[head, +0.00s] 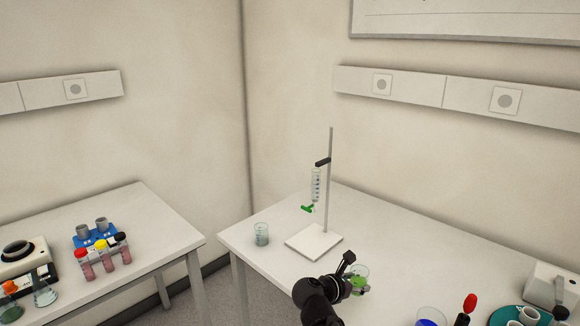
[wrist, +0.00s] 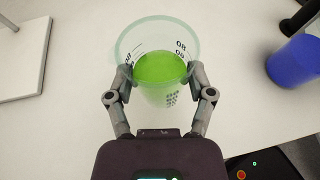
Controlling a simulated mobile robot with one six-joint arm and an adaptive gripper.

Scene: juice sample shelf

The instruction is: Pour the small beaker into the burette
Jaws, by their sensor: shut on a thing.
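The small beaker (wrist: 158,98) is clear, with dark markings and bright green liquid inside. My gripper (wrist: 160,82) is shut on it, one finger on each side, in the wrist view. In the head view the beaker (head: 359,278) shows at my gripper (head: 350,284), partly behind it, over the right table. I cannot tell whether it touches the table. The burette (head: 316,184) is clamped upright on a stand with a thin rod and a white base (head: 314,242). It has a green stopcock (head: 308,209) and stands behind and left of my gripper, apart from the beaker.
Another beaker (head: 261,234) stands left of the stand base. A container with blue liquid (head: 431,318) is right of my gripper; a blue thing (wrist: 296,62) shows in the wrist view. A teal tray (head: 497,316) is farther right.

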